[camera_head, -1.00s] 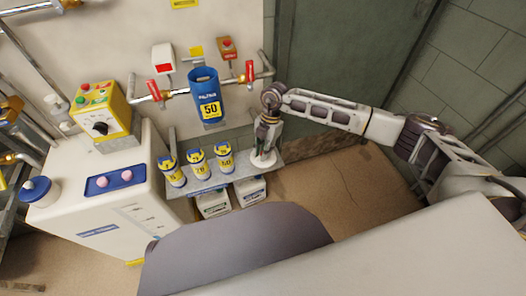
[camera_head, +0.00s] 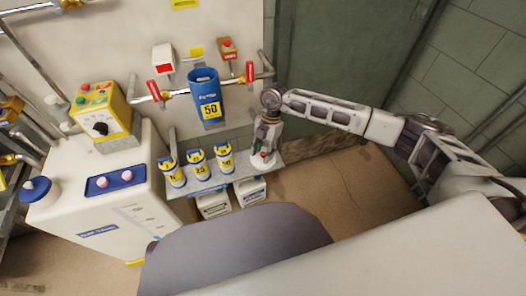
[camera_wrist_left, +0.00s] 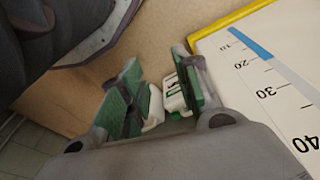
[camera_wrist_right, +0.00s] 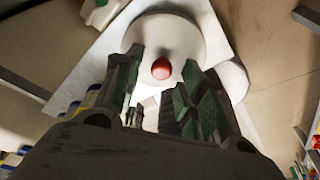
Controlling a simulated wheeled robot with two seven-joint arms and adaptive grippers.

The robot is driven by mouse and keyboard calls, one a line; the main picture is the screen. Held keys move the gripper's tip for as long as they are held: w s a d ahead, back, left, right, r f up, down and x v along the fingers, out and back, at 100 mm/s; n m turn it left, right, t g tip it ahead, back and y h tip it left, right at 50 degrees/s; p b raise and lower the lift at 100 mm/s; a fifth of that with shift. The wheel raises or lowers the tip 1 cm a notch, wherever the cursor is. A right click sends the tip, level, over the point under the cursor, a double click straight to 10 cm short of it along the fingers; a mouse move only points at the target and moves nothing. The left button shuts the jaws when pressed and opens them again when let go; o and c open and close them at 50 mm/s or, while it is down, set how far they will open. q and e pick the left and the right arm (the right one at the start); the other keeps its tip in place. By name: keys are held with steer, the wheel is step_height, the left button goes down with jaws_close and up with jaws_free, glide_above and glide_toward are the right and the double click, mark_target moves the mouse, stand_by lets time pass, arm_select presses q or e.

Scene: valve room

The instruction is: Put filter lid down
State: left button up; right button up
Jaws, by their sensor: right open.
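The filter lid (camera_wrist_right: 188,28), a white disc with a red knob (camera_wrist_right: 161,68), lies on the right end of the grey shelf (camera_wrist_right: 75,75). In the head view, the lid (camera_head: 263,161) is partly covered by my right gripper (camera_head: 264,149). My right gripper (camera_wrist_right: 163,78) is open, its fingers either side of the knob in the wrist view, with visible gaps. The blue filter housing (camera_head: 205,88), marked 50, is open at the top on the wall pipe. My left gripper (camera_wrist_left: 163,82) is open and empty beside a white panel with a scale; the head view does not show it.
Several blue, white and yellow cartridges (camera_head: 198,170) stand on the shelf left of the lid. White canisters (camera_head: 250,190) stand below it. A white tank cabinet (camera_head: 100,205) stands at left. Red-handled valves (camera_head: 154,90) flank the housing. The floor at right is clear.

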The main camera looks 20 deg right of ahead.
steer(key=shift+w+d+r, duration=0.1)
steer(key=shift+w+r, duration=0.05)
steer(key=shift+r, duration=0.5)
arm_select(q)
steer(key=f+p, duration=0.1)
steer(key=f, duration=0.1)
steer(key=a+f, duration=0.1)
steer(key=f, duration=0.2)
steer(key=shift+f+p, duration=0.2)
steer(key=shift+p, duration=0.2)
arm_select(e)
steer(key=v, duration=1)
steer(key=shift+r, duration=0.35)
steer(key=shift+d, duration=0.15)
arm_select(q)
steer(key=shift+s, duration=0.35)
